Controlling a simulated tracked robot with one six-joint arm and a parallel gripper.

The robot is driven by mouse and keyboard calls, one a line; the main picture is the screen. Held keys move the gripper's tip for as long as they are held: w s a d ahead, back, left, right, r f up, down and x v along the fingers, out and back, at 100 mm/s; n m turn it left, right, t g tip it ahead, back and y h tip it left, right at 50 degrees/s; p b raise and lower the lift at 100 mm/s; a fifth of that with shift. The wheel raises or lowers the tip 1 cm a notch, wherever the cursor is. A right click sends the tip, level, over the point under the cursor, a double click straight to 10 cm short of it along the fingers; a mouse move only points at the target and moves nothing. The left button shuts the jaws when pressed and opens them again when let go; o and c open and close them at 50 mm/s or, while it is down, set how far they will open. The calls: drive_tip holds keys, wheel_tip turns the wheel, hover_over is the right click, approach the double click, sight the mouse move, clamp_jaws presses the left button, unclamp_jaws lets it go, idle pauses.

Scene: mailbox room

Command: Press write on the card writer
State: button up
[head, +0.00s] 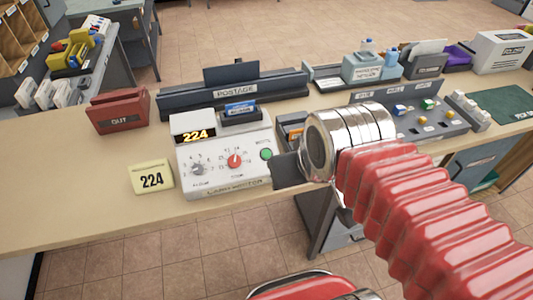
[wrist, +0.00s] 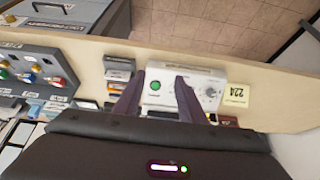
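The card writer (head: 222,185) is a white box on the table, with a lit display (head: 195,135) reading 224. Its front has a grey dial (head: 198,169), a red dial (head: 235,160) and a round green button (head: 266,154) at right. A blue card (head: 240,109) stands in the slot on top. In the wrist view the green button (wrist: 155,86) shows between the two dark fingers of my gripper (wrist: 157,81). The fingers are apart with nothing between them that I can see held.
A yellow 224 note (head: 152,178) stands left of the writer. A red OUT box (head: 118,110) is behind it, and the dark POSTAGE rack (head: 235,88) is at the back. A grey panel with coloured knobs (head: 425,120) lies right. The table's left end is clear.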

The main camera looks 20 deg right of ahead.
clamp_jaws()
idle(1.4)
